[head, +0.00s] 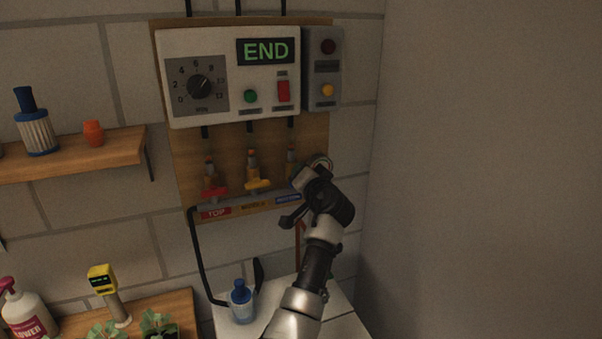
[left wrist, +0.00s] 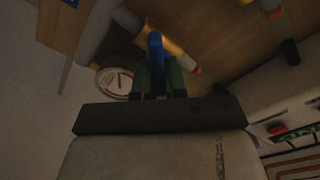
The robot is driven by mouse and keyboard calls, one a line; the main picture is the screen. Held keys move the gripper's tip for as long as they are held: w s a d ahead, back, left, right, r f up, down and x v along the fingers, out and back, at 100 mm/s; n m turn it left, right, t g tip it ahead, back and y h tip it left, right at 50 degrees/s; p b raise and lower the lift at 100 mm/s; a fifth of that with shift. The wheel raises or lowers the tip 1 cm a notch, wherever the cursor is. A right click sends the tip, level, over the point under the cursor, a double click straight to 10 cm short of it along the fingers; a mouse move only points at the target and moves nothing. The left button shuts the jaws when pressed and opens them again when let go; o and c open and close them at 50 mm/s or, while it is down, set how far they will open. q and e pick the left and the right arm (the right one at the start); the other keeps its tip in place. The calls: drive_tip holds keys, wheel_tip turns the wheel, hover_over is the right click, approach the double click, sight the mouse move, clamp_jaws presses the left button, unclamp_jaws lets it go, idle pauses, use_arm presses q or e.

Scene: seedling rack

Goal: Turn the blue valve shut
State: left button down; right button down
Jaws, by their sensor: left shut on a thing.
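The blue valve's handle (left wrist: 156,50) shows in the left wrist view, between the two fingers of my left gripper (left wrist: 157,80). The gripper is shut on it, and the handle stands roughly upright in that picture. In the head view my left gripper (head: 305,182) is at the right end of the valve row and hides the blue valve. A blue label (head: 287,198) shows beside it. My right gripper is in neither view.
The red valve (head: 215,192) and yellow valve (head: 257,185) sit left of my gripper on the same pipe. Above is a control box (head: 220,106) whose display (head: 268,51) reads END. A blue-capped bottle (head: 241,304) stands below. A bare wall is at right.

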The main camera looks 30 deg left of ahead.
use_arm(q)
drive_tip(key=m+p, duration=0.1)
drive_tip(key=m, duration=0.3)
drive_tip(key=shift+w+f+m, duration=0.1)
drive_tip(key=shift+m, duration=0.2)
drive_tip(key=shift+d+f+m+p, duration=0.15)
drive_tip(key=shift+m+p, duration=0.45)
drive_tip(key=shift+m, duration=0.5)
drive_tip(key=shift+a+f+m+p, duration=0.15)
drive_tip(key=shift+m+p, duration=0.4)
drive_tip(key=shift+m, duration=0.55)
drive_tip(key=shift+d, duration=0.1)
drive_tip(key=c, duration=1.2)
unclamp_jaws()
drive_tip(key=shift+w+f, duration=0.15)
